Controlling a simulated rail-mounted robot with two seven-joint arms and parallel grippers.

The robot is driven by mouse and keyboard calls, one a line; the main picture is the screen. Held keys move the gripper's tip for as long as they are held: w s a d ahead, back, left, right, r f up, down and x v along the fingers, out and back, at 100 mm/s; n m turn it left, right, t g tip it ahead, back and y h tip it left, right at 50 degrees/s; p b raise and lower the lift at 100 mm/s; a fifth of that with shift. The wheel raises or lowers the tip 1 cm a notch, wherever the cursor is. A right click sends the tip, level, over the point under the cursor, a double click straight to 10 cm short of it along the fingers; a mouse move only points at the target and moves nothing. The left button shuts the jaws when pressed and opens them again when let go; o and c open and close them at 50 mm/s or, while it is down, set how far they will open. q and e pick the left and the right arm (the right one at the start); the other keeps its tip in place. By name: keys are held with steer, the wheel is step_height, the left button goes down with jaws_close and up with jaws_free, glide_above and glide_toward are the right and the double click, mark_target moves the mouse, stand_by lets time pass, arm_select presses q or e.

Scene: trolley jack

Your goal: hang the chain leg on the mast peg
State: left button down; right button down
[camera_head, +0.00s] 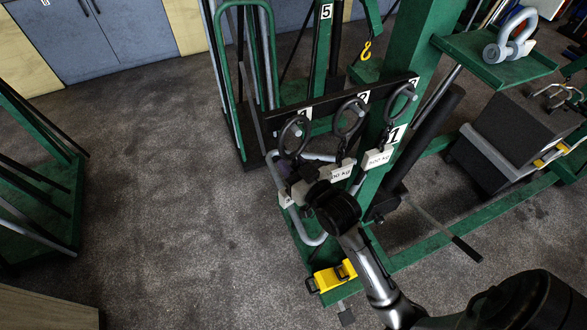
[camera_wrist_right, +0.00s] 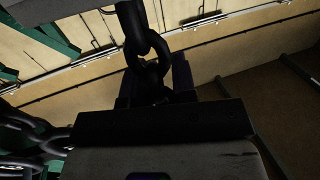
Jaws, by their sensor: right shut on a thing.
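A dark rack bar (camera_head: 330,103) with numbered plates crosses the green mast (camera_head: 418,45). Three dark rings, left (camera_head: 284,140), middle (camera_head: 339,122) and right (camera_head: 391,105), appear at its pegs. White tags marked in kg hang below. My right gripper (camera_head: 299,183) is just below the left ring and covers what hangs there. In the right wrist view, my right gripper (camera_wrist_right: 155,97) is shut on a dark chain leg (camera_wrist_right: 152,70), whose links run up to a thicker dark bar. Whether the left ring rests on its peg I cannot tell. My left gripper is not in view.
A second chain (camera_wrist_right: 30,138) hangs close by at the left of the right wrist view. A yellow block (camera_head: 331,277) sits low on the green frame. A large shackle (camera_head: 511,38) stands on a green tray at upper right. The carpet at left is clear.

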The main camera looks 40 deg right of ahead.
steer(key=shift+w+d, duration=0.1)
steer(key=shift+w, duration=0.15)
steer(key=shift+w+d, duration=0.1)
steer(key=shift+w, duration=0.2)
steer(key=shift+w+d+f, duration=0.1)
steer(key=shift+w+f, duration=0.1)
steer(key=shift+f, duration=0.05)
steer(key=shift+w+f, duration=0.15)
steer(key=shift+f, duration=0.15)
